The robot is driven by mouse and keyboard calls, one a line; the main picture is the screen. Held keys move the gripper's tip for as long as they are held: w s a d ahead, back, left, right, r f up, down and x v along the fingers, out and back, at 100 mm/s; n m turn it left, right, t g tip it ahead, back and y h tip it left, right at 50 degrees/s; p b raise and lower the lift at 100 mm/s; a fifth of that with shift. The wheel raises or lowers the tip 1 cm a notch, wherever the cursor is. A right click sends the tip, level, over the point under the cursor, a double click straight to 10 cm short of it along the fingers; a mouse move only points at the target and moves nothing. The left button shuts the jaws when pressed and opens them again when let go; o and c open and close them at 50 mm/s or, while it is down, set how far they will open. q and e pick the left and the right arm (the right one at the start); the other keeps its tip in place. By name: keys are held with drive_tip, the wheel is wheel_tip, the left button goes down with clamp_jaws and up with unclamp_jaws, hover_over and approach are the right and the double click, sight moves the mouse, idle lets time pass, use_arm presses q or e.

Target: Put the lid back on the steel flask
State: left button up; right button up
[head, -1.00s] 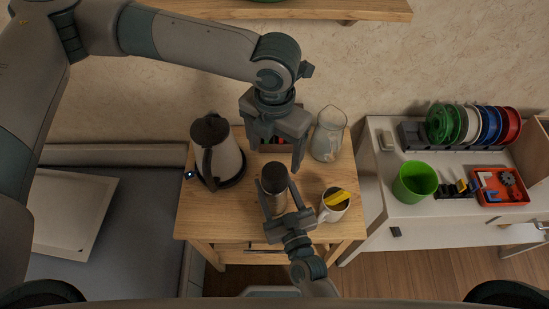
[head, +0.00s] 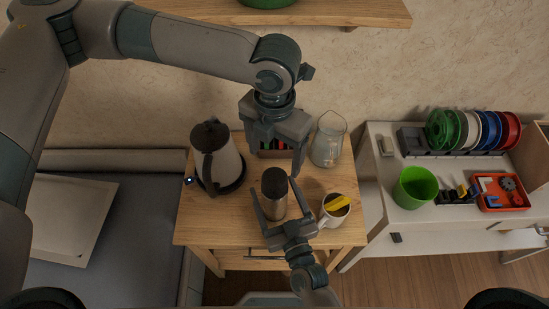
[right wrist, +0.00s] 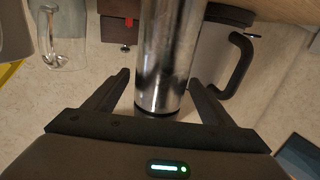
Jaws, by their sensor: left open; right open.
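The steel flask (head: 275,208) stands upright on the small wooden table, with a dark, lid-like top (head: 274,182) on its upper end. In the right wrist view, which is upside down, the shiny flask body (right wrist: 163,55) ends in a dark band; the rest of its top is hidden behind my gripper. My right gripper (head: 274,187) is open, with one finger on each side of the flask and visible gaps to it. My left gripper (head: 273,158) is open and empty, pointing down behind the flask in the picture.
A kettle (head: 226,165) stands left of the flask, and a mug with something yellow (head: 334,212) close on the right. A glass jug (head: 327,142) and a small box with coloured items are behind. A white desk with a green bucket (head: 413,188) is farther right.

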use_arm(q)
wheel_tip(320, 180, down, 5)
drive_tip(key=b, duration=0.4)
drive_tip(key=shift+r, duration=0.2)
drive_tip(key=shift+b, duration=0.3)
use_arm(e)
drive_tip(key=v, duration=1.7)
use_arm(q)
drive_tip(key=shift+s+f, duration=0.1)
use_arm(e)
drive_tip(key=shift+d, duration=0.1)
